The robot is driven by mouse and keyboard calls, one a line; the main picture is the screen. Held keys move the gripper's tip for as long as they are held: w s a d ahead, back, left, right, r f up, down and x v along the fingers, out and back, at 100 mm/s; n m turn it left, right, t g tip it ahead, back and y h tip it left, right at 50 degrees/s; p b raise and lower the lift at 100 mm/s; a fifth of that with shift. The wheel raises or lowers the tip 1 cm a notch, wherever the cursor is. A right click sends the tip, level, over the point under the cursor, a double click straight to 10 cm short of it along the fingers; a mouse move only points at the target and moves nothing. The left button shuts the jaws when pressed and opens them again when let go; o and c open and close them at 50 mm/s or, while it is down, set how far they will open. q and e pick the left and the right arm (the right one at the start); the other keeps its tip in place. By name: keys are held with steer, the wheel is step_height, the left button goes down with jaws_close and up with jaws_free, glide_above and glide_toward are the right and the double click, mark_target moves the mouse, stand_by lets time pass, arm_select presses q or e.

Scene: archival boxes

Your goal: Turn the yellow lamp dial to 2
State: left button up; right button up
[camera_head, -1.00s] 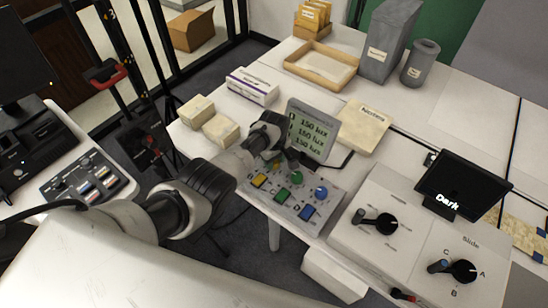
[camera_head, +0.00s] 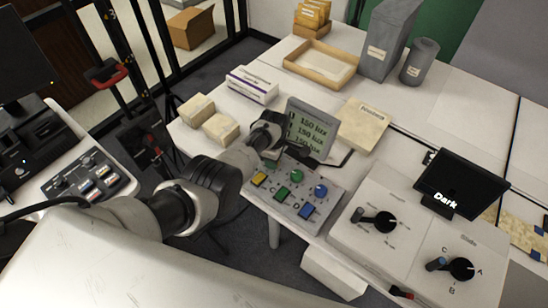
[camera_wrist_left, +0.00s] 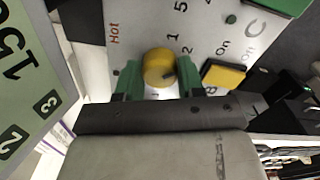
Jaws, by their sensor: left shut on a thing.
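The yellow lamp dial (camera_wrist_left: 159,67) sits between the green-tipped fingers of my left gripper (camera_wrist_left: 158,82) in the left wrist view. The gripper is shut on it. A small dark mark shows on the dial's right side. Printed numbers 1 and 2 lie above and to the right of it, but I cannot tell exactly which the mark points at. In the head view my left gripper (camera_head: 270,158) reaches down to the back left of the grey control panel (camera_head: 318,222) and mostly hides the dial. My right gripper is not in view.
The panel also bears a green dial (camera_head: 297,175), a blue dial (camera_head: 320,190) and yellow (camera_head: 259,180), green (camera_head: 282,193) and blue (camera_head: 306,211) buttons. A display (camera_head: 312,130) with lux readings stands close behind my gripper. A dark screen (camera_head: 462,184) reads "Dark".

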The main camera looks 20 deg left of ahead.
arm_select(q)
steer(key=shift+w+r, duration=0.1)
steer(key=o, duration=0.9)
steer(key=shift+r, duration=0.35)
step_height(320, 180, up, 10)
steer(key=p, duration=0.3)
steer(key=shift+a, duration=0.1)
